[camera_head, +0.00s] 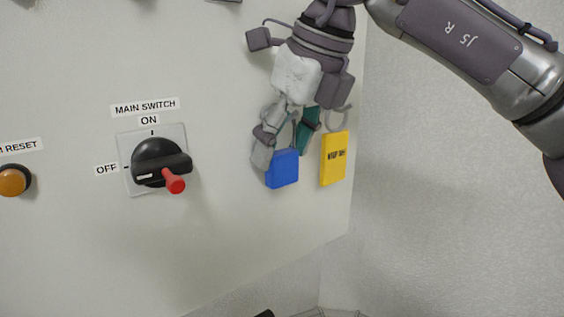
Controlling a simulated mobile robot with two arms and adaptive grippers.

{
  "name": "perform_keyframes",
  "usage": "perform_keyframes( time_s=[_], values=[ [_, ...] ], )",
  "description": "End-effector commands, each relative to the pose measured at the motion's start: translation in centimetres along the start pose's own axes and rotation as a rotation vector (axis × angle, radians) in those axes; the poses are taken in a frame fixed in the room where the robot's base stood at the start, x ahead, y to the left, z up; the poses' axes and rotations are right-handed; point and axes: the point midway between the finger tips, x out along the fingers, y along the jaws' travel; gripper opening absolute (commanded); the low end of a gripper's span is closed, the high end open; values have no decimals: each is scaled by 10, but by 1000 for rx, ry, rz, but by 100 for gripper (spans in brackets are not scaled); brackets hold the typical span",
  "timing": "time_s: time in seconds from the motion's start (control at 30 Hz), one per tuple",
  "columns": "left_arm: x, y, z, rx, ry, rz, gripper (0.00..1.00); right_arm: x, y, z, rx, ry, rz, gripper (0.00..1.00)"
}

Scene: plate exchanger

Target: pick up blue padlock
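The blue padlock (283,170) hangs against the pale cabinet panel, right of the middle in the head view. My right gripper (272,148) points down at it from above. A grey finger is just left of and above the blue body and overlaps its edge in the picture. The gripper covers most of the shackle. I cannot tell whether the fingers touch or hold the padlock. My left gripper is not in view.
A yellow tag or padlock (334,158) hangs just right of the blue padlock. A teal item (307,128) is partly hidden behind my gripper. The main switch (157,162), with a red piece (175,183), projects at left. An orange reset button (13,181) is at far left.

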Motion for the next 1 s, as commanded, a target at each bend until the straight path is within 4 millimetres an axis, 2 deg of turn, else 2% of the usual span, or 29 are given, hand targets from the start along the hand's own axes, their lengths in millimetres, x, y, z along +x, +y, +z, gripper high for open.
perform_keyframes(
  time_s=[0.03, 0.2, 0.27, 0.67, 0.9, 0.93, 1.0],
  values=[
    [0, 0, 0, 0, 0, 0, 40, 0, 0, 0, 0, 0, 0, 50],
    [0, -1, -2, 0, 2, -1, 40, 0, 0, 0, 0, 0, 0, 22],
    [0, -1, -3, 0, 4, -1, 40, 0, 0, 0, 0, 0, 0, 13],
    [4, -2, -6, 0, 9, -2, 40, -6, 0, 3, 0, -1, 0, 13],
    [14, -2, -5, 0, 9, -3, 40, -31, 1, 14, 1, -3, 0, 13],
    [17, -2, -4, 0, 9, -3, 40, -33, 0, 12, 2, -3, 1, 13],
    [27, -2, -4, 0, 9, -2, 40, -36, -1, -6, 1, -3, -1, 13]
  ],
)
